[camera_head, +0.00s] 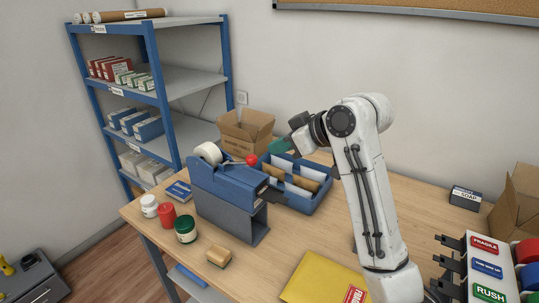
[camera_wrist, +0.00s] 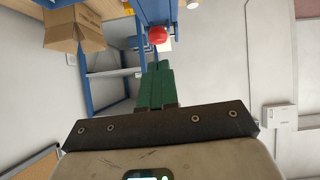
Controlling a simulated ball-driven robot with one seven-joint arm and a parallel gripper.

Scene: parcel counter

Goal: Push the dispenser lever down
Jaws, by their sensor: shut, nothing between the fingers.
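The blue tape dispenser (camera_head: 225,184) stands on a grey base on the wooden counter, with a white tape roll at its top left. Its lever ends in a red ball knob (camera_head: 252,160) above the dispenser's top right. My gripper (camera_head: 278,147) has green fingers and is shut and empty, to the right of the knob and apparently apart from it. In the wrist view the closed fingers (camera_wrist: 158,66) point toward the red knob (camera_wrist: 157,35), with a small gap in the picture. The blue dispenser (camera_wrist: 157,10) is cut off by the top edge.
A blue divided tray (camera_head: 308,204) with envelopes stands right beside the dispenser. An open cardboard box (camera_head: 246,130) is behind it. A red jar (camera_head: 167,215), a green jar (camera_head: 186,229) and a wooden block (camera_head: 219,257) stand in front. A blue shelf (camera_head: 162,70) rises at the left.

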